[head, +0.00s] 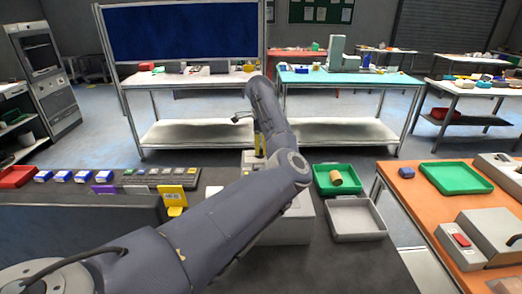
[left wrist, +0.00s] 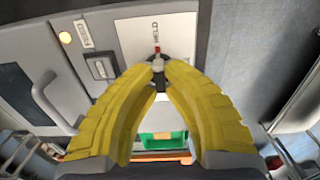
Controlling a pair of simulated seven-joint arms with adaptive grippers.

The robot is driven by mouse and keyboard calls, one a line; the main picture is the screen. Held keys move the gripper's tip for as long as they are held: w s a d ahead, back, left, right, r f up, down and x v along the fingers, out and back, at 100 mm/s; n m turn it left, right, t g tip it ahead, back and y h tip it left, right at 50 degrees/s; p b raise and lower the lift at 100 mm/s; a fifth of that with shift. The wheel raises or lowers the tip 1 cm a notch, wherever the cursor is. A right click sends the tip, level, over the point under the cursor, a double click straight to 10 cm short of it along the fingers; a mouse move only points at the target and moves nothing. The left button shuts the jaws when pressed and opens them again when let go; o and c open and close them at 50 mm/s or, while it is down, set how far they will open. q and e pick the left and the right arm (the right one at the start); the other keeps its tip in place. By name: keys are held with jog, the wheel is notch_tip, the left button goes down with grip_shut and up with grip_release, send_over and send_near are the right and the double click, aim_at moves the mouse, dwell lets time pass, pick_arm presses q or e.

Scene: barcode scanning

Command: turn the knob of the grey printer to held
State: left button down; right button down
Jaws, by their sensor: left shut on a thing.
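My left gripper (left wrist: 158,68) has its two yellow fingers closed around a small dark knob (left wrist: 157,58) on a light panel of the grey printer (left wrist: 120,50). The knob's red mark faces the top of the left wrist view, toward small lettering on the panel that is hard to read. In the head view my left arm reaches across the middle, and only a bit of the yellow left gripper (head: 259,150) shows over the grey printer (head: 290,226). The knob is hidden there by the arm. My right gripper is in neither view.
A green tray (head: 324,189) holding a tan cylinder (head: 336,178) and an empty grey tray (head: 357,234) lie right of the arm. Several small boxes line the bench at left, near a yellow holder (head: 172,200). An orange table (head: 402,192) stands at right.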

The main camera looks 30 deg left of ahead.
aim_at(261, 149)
pick_arm(q)
jog(key=c, duration=1.5)
grip_release()
jog(key=shift+r, duration=0.1)
notch_tip(261, 149, up, 12)
jog(key=shift+f, duration=0.15)
